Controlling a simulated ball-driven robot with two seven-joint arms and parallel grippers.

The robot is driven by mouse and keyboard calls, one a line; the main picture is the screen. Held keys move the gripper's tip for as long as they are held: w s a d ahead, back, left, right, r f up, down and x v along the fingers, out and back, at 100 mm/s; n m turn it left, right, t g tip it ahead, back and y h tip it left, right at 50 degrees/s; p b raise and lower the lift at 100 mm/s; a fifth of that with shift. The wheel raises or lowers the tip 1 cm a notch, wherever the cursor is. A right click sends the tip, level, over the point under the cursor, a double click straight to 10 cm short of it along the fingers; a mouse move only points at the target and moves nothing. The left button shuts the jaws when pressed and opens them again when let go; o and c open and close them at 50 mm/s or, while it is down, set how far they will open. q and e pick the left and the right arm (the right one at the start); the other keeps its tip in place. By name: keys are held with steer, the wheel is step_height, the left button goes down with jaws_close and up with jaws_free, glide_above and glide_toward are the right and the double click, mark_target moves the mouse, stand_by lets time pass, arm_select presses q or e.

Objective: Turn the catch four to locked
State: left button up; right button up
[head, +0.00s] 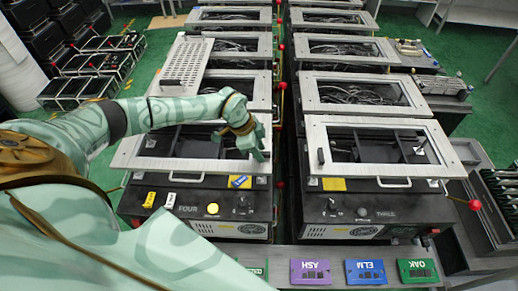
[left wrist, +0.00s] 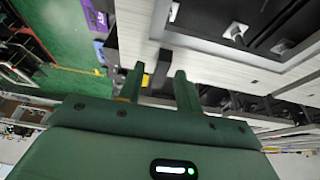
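The unit marked FOUR (head: 187,208) stands left of centre in the head view, with a light metal lid frame (head: 130,152) on top. My left gripper (head: 258,152) is above the frame's right part. My right gripper is not in view.
The unit marked THREE (head: 385,212) stands to the right, across a narrow gap. A red ball knob (head: 475,204) sticks out at its right. Purple ASH (head: 310,272), blue ELM (head: 366,272) and green OAK (head: 417,271) cards lie at the front. More units stand behind.

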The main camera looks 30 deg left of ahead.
arm_select(q)
jaws_close()
steer(key=shift+m, duration=0.4)
steer(key=shift+w+m+g+h, duration=0.15)
steer(key=shift+m+g+h, duration=0.2)
steer(key=shift+m, duration=0.65)
steer(key=m, duration=0.1)
steer(key=m+g, duration=0.1)
steer(key=m, duration=0.1)
steer(key=shift+w+m+g+b, duration=0.15)
steer(key=shift+m+g+b, duration=0.1)
steer(key=shift+m+b, duration=0.05)
steer(key=m, duration=0.2)
steer(key=m+g+b, duration=0.1)
steer(key=m, duration=0.1)
steer(key=m+g+y+b, duration=0.1)
steer(key=m, duration=0.1)
steer(key=shift+w, duration=0.25)
steer(key=m+b, duration=0.1)
steer(key=m, duration=0.1)
steer(key=m+g+y+b, duration=0.1)
steer(key=m, duration=0.2)
steer(key=shift+d+g, duration=0.15)
steer(key=shift+g, duration=0.15)
steer(key=shift+w+m, duration=0.1)
steer(key=shift+m, duration=0.2)
jaws_free()
